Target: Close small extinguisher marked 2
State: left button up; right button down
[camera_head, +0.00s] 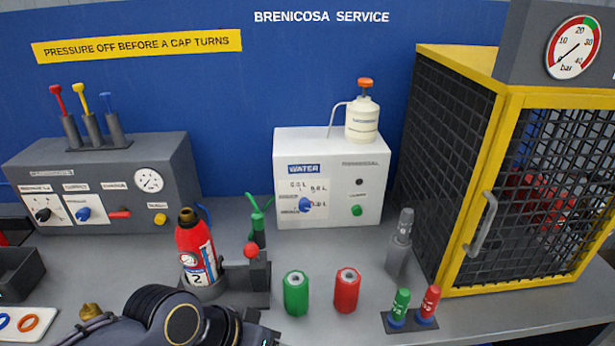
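The small red extinguisher marked 2 (197,252) stands upright, tilted slightly in the picture, in a grey round holder left of centre. Its top is a bare brass neck (187,216) with no handle on it. A clamp with a red knob (251,251) is beside it. Behind the clamp stands a dark piece with green forked levers (258,210). A brass-coloured piece (91,312) lies at the lower left, partly hidden by my black arm. That arm crosses the bottom edge in front of the extinguisher. No fingers of either gripper show.
Green (296,293) and red (347,291) cylinders stand mid-bench, with two small bottles (414,307) to their right. A white water unit (335,175) and grey control box (110,180) stand behind. A yellow-framed mesh cage (510,190) fills the right. Bench is clear between cylinders and water unit.

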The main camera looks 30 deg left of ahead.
aim_at(197, 252)
jog(key=u, duration=1.8)
